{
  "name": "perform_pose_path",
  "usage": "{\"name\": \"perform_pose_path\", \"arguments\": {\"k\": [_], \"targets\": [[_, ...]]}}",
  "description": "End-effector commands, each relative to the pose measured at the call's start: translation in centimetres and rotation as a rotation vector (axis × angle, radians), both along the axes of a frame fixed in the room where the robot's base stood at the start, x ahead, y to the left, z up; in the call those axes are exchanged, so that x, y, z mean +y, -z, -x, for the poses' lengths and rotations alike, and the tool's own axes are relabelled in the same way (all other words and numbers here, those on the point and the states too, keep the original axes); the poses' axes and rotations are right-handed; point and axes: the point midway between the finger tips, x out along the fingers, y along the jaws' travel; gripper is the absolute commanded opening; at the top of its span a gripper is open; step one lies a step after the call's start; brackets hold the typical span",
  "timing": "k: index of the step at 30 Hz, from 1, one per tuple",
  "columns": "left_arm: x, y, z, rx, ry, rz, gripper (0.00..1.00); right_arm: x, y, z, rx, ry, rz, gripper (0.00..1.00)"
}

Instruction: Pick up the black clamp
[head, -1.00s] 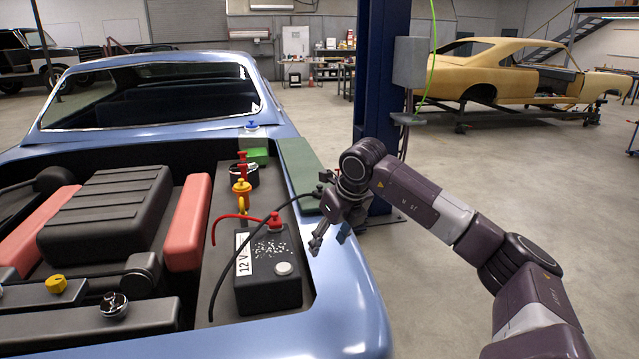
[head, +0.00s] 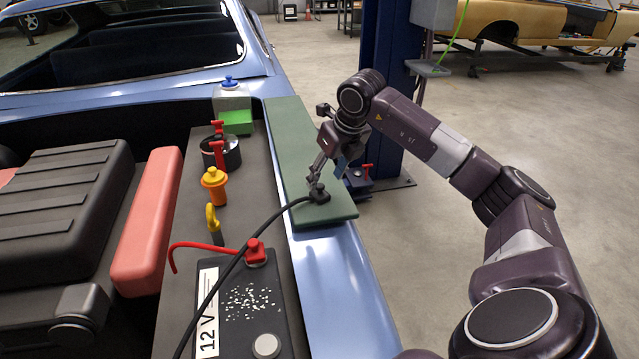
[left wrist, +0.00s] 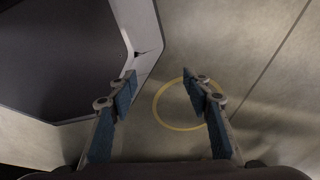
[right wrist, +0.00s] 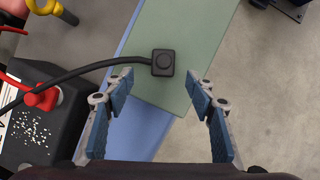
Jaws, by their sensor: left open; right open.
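The black clamp (head: 319,195) is a small dark block with a round top at the end of a black cable. It lies on the green mat (head: 290,150) over the car's fender. In the right wrist view the clamp (right wrist: 163,62) sits just beyond the fingertips, between their lines. My right gripper (head: 326,163) is open and empty, close by the clamp; in the head view its fingers partly overlap the clamp's upper edge. It also shows in the right wrist view (right wrist: 160,83). My left gripper (left wrist: 160,80) is open and empty, seen only in the left wrist view.
The battery (head: 245,310) with a red clamp (head: 256,252) stands in the engine bay, left of the mat. The black cable (head: 245,245) runs across it. A blue post (head: 385,80) rises beyond my right gripper.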

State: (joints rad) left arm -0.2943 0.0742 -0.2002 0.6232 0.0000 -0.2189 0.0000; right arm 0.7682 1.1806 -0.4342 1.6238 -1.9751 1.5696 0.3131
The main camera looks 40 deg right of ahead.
Motion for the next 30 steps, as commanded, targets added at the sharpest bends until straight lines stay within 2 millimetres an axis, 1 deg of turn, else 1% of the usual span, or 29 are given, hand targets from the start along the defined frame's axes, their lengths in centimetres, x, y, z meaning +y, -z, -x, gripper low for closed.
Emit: {"name": "perform_pose_path", "arguments": {"k": [3, 8, 12, 16, 19, 25, 26, 30], "targets": [[0.4, -0.3, 0.8, 0.012, 0.002, -0.006, 0.45, 0.0, 1.2, -0.4, 0.005, -0.001, -0.002, 0.51], [0.9, -0.9, 1.6, 0.023, 0.002, -0.011, 0.45, -0.4, 2.8, -1.1, 0.004, 0.001, -0.002, 0.51], [1.0, -1.9, 1.6, 0.024, 0.002, -0.013, 0.45, -0.9, 4.7, -1.8, 0.007, 0.002, -0.004, 0.51], [0.9, -2.1, 1.3, 0.019, 0.002, -0.012, 0.45, -1.1, 6.3, -2.5, 0.003, 0.001, -0.002, 0.51], [0.8, -2.2, 0.9, 0.013, 0.002, -0.010, 0.45, -1.1, 6.8, -2.7, 0.003, 0.000, 0.000, 0.51], [0.5, -2.2, 0.3, 0.004, 0.000, -0.006, 0.45, -1.1, 6.9, -2.7, 0.002, 0.000, 0.001, 0.51], [0.5, -2.2, 0.3, 0.004, 0.000, -0.006, 0.45, -1.1, 6.9, -2.7, 0.002, 0.000, 0.001, 0.48], [0.4, -2.2, 0.3, 0.004, 0.001, -0.005, 0.45, -1.1, 6.9, -2.7, 0.002, 0.000, 0.001, 0.33]]}}
